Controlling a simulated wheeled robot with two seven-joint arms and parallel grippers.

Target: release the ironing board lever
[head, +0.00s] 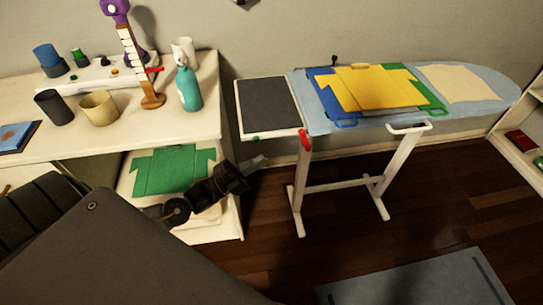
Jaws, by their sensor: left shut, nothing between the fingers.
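The ironing board (493,84) stands upright on white legs at the right, with a light blue top. A red lever (304,139) sits under its left end, by the dark iron rest (268,104). A small green knob (256,139) shows on the front edge of that rest. My left gripper (262,159) is shut and empty, to the left of and slightly below the red lever, apart from it. My right gripper is not in view.
A white shelf (205,125) at the left holds cups, a teal bottle (188,88) and a green shirt (172,170) below. A grey mat (415,283) lies on the otherwise clear wooden floor.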

